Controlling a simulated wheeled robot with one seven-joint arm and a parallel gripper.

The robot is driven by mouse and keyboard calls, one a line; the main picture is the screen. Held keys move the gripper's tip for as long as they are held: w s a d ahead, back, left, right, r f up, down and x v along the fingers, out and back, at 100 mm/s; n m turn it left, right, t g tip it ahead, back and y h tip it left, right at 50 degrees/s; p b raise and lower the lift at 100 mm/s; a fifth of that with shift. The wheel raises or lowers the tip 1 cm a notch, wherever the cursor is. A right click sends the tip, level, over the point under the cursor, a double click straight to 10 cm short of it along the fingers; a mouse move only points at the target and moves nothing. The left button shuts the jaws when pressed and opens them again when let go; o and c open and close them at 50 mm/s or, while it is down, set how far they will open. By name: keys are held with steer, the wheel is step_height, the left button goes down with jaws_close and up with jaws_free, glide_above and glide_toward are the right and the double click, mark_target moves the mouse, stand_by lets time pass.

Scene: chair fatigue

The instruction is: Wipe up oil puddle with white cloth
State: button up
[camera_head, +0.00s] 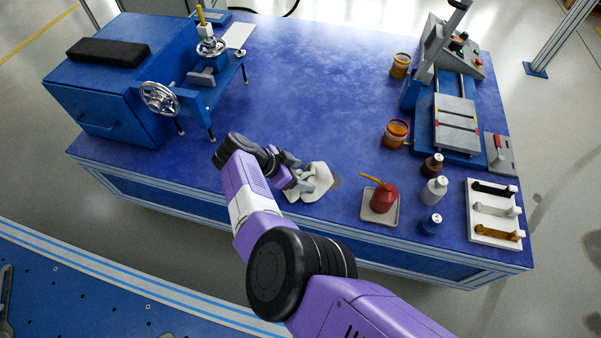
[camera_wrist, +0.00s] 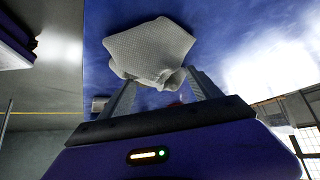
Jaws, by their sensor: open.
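The white cloth (camera_head: 318,181) is crumpled near the front middle of the blue table. In the wrist view the cloth (camera_wrist: 150,48) is bunched just beyond and between my fingertips. My gripper (camera_head: 297,177) is at the cloth's left side, with its fingers apart; it also shows in the wrist view (camera_wrist: 163,86). Whether the fingers touch the cloth I cannot tell. A small brownish patch, seemingly the oil puddle (camera_head: 337,182), shows at the cloth's right edge in the head view. The cloth may hide part of it. I cannot make the puddle out in the wrist view.
A red oil can (camera_head: 383,197) on a pale tray (camera_head: 367,216) stands right of the cloth. Several small bottles and a white rack (camera_head: 481,236) are farther right. A blue machine with handwheels (camera_head: 160,98) stands left. The table's middle and back are clear.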

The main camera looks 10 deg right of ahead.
steer(key=shift+f, duration=0.15)
steer(key=shift+f+b, duration=0.95)
steer(key=shift+f, duration=0.05)
jaws_close()
steer(key=shift+r, duration=0.1)
